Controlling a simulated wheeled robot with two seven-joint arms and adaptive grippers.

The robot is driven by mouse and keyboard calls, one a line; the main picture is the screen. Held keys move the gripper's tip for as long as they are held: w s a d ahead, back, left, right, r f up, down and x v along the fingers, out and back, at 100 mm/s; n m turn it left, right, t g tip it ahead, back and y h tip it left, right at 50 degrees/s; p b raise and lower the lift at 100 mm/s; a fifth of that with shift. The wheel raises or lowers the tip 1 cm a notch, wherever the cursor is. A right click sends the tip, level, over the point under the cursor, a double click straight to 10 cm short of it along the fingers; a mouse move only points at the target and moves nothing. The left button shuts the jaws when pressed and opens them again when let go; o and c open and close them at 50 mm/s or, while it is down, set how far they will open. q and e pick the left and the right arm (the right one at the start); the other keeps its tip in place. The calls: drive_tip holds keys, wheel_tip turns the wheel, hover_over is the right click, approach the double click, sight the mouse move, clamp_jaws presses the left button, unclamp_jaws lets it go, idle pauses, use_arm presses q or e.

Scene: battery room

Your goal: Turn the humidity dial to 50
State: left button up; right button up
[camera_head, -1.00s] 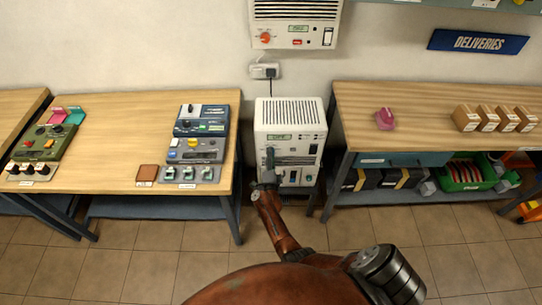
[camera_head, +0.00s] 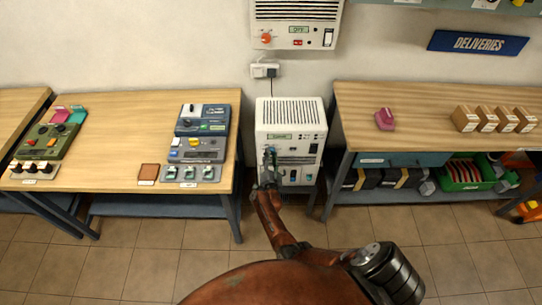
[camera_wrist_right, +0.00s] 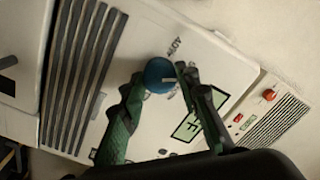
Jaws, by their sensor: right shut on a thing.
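In the right wrist view, a round blue dial (camera_wrist_right: 159,75) with a pale pointer mark sits on the white panel. The green fingers of my right gripper (camera_wrist_right: 156,83) are on either side of the dial, shut on it. A green display (camera_wrist_right: 187,125) is partly covered by a finger; its reading is not legible. My left gripper is not in view.
A white wall unit (camera_head: 295,12) with an orange knob hangs above. The left table (camera_head: 110,165) carries several control boxes. The right table (camera_head: 430,125) holds a pink object (camera_head: 384,119) and several brown boxes. Both table edges flank the white unit closely.

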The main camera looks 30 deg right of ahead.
drive_tip(key=shift+w+a, duration=0.1)
drive_tip(key=shift+a, duration=0.05)
drive_tip(key=o, duration=0.9)
drive_tip(key=shift+o, duration=1.3)
